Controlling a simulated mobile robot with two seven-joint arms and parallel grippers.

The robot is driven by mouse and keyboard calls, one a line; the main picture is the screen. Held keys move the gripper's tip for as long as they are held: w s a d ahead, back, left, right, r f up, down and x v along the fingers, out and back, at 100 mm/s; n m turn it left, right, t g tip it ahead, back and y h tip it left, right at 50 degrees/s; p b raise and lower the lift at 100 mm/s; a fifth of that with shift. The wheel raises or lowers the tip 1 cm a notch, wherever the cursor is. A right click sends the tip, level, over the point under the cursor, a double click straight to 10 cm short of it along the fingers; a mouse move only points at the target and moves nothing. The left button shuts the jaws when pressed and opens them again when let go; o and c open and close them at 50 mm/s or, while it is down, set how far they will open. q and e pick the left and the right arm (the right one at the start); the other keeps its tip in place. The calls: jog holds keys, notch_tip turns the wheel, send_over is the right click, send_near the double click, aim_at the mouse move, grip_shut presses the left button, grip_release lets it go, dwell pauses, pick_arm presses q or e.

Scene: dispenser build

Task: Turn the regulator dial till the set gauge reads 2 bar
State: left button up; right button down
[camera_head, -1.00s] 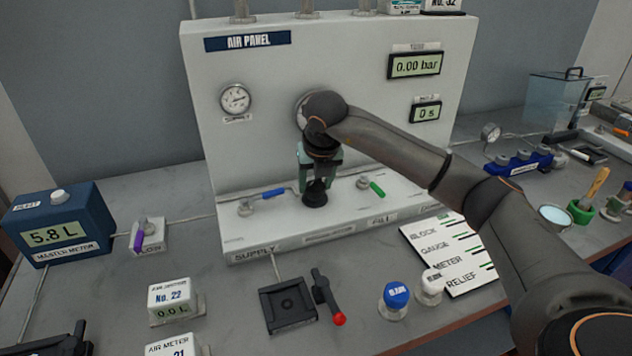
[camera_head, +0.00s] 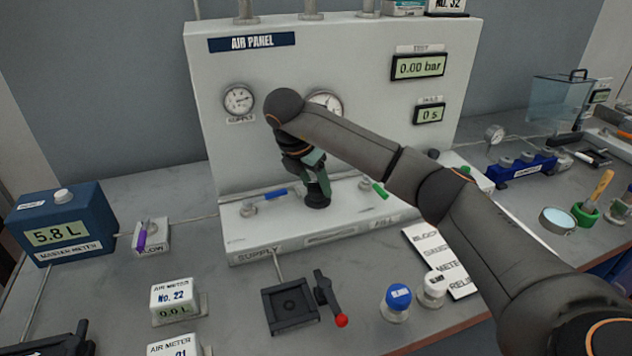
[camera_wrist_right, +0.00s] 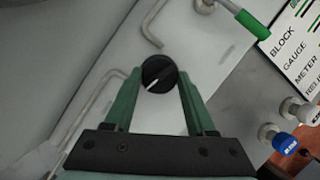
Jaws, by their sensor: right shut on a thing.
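The regulator dial (camera_head: 317,199) is a black round knob on the air panel's ledge. In the right wrist view the dial (camera_wrist_right: 160,74) shows a white pointer mark toward the lower left. My right gripper (camera_head: 314,180) has its green fingers shut on the dial, one on each side. A round gauge (camera_head: 328,101) at the middle of the panel is partly hidden behind my arm. Its label is hidden and its reading is too small to tell. My left gripper is not in view.
The supply gauge (camera_head: 238,101) is on the panel's left. A blue-handled valve (camera_head: 274,194) and a green-handled valve (camera_head: 379,190) flank the dial. The test display (camera_head: 418,67) reads 0.00 bar. A red-tipped lever (camera_head: 327,299) and a blue-capped part (camera_head: 397,302) stand in front.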

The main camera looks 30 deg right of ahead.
jog(key=shift+w+m+g, duration=0.1)
jog(key=shift+m+g, duration=0.2)
jog(key=shift+m, duration=0.6)
jog(key=shift+c, duration=1.1)
grip_release()
jog(key=shift+a+r, duration=0.2)
jog(key=shift+r, duration=0.3)
jog(key=p+v, duration=0.2)
jog(key=v, duration=0.9)
jog(key=shift+r+p, duration=0.2)
jog(key=shift+p, duration=0.15)
jog(key=shift+a, duration=0.1)
